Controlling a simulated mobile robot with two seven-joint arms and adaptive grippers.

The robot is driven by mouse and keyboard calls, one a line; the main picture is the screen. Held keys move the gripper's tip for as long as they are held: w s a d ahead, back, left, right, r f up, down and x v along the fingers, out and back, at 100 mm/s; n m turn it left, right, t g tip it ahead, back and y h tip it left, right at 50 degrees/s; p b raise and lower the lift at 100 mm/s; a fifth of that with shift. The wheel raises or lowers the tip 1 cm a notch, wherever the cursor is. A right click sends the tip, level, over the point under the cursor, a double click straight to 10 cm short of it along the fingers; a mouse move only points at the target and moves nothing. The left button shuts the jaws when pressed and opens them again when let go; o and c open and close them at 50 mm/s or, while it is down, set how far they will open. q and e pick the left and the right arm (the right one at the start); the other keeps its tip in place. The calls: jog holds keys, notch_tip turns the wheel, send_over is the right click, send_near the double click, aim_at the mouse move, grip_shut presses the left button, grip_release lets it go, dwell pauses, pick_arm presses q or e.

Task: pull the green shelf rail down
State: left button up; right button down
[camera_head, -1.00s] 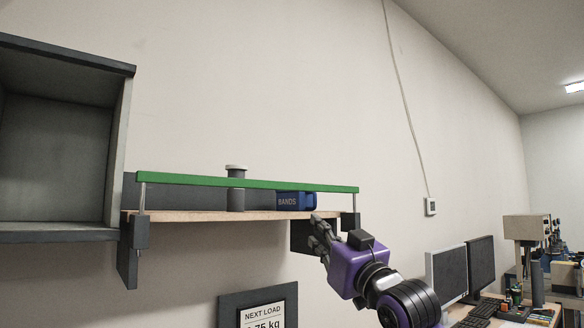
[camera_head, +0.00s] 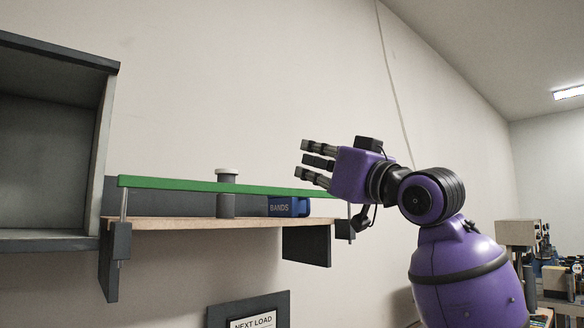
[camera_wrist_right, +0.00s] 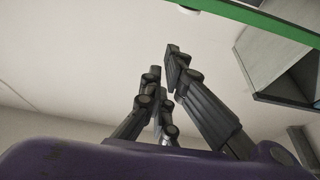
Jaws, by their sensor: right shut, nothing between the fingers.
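The green shelf rail (camera_head: 200,187) is a long bar on thin posts above the front edge of a wooden shelf (camera_head: 190,223). My right gripper (camera_head: 312,162) is at the rail's right end in the head view, its fingers pointing left with the tips mostly above the rail. It hides the rail's right end. In the right wrist view the fingers (camera_wrist_right: 163,62) are close together with nothing between them, and the rail (camera_wrist_right: 262,18) crosses the upper right corner, apart from the fingertips. My left gripper is not in view.
A grey cylinder with a pale top (camera_head: 227,200) and a blue BANDS box (camera_head: 288,207) stand on the shelf behind the rail. A grey open cabinet (camera_head: 45,150) is at the left. A NEXT LOAD sign (camera_head: 250,315) hangs below. The wall above is clear.

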notch_tip(320, 180, up, 4)
jog(key=f, duration=0.1)
send_over(268, 191)
jog(key=s+d, duration=0.1)
jog(key=d, duration=0.1)
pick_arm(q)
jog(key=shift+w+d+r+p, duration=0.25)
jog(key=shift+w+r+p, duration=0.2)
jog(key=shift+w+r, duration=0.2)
pick_arm(e)
jog(key=f, duration=0.3)
jog(key=shift+d+f, duration=0.4)
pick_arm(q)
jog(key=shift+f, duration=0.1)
